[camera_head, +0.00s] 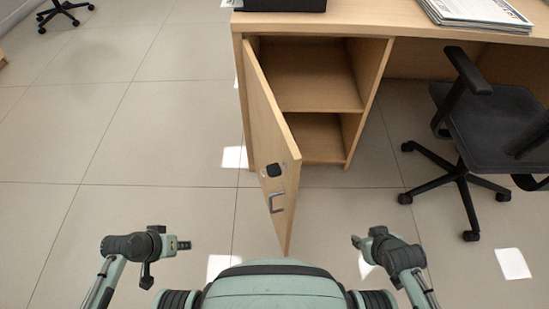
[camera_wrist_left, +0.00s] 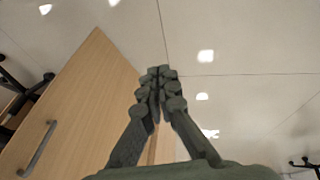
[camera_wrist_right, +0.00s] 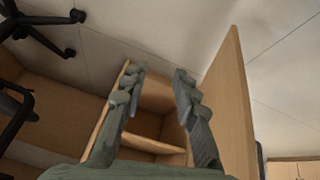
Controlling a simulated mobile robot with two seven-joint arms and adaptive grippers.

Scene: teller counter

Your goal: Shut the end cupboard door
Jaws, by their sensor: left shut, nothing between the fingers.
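The wooden cupboard door (camera_head: 271,145) stands wide open, swung out from the end of the counter toward me. It has a metal handle (camera_head: 277,202) and a dark square lock plate. Behind it the cupboard (camera_head: 310,75) shows one shelf and looks empty. My left gripper (camera_head: 187,244) is shut and empty, to the left of the door and apart from it. In the left wrist view the door (camera_wrist_left: 85,110) and its handle (camera_wrist_left: 37,148) are at the left. My right gripper (camera_head: 357,241) is open and empty, to the right of the door. In the right wrist view the door (camera_wrist_right: 230,105) is right of its fingers.
A black office chair (camera_head: 490,130) stands at the right, under the counter (camera_head: 400,20). A stack of papers (camera_head: 476,12) and a black tray (camera_head: 280,4) lie on top.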

